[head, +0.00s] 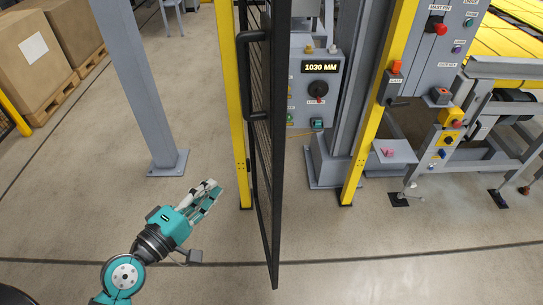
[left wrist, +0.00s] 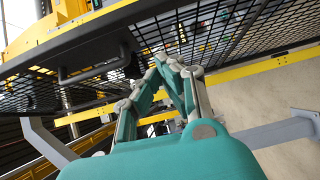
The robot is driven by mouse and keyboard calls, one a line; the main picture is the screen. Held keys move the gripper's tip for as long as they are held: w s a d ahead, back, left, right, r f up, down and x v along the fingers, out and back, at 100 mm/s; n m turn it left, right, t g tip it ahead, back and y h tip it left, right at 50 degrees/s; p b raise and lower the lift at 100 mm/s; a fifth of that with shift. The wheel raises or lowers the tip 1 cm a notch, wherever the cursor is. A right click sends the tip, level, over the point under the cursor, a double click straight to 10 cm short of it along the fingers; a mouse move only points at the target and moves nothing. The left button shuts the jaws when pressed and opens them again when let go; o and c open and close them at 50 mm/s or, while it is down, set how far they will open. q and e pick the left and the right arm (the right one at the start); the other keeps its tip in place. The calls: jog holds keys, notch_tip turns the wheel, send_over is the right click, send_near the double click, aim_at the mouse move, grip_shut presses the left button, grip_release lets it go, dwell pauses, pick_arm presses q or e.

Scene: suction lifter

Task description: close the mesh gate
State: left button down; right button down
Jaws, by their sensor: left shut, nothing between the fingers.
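The mesh gate (head: 277,150) stands open in the head view, swung out toward me and seen almost edge-on, with a black frame. Its black bar handle (head: 247,75) is on the left face. The gate's dark mesh (left wrist: 225,38) fills the upper part of the left wrist view, with the handle (left wrist: 95,76) left of the fingers. My left gripper (head: 213,190) is shut and empty, left of the gate's lower part in the picture. In the left wrist view its fingertips (left wrist: 165,60) meet in front of the mesh; whether they touch it I cannot tell. My right gripper is not in view.
Yellow posts (head: 236,110) and (head: 375,110) flank the gate opening. A grey control box with a display (head: 320,68) reading 1030 MM stands behind. A grey column (head: 140,80) stands at left, beyond it cartons (head: 35,55). A roller conveyor is at right. Floor around my left gripper is clear.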

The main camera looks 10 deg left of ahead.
pick_arm(q)
jog(key=w+d+r+p, duration=0.1)
jog(key=w+d+p, duration=0.4)
jog(key=w, duration=0.6)
jog(key=shift+d+r+p, duration=0.3)
jog(key=shift+d+p, duration=0.05)
jog(key=shift+d, duration=0.8)
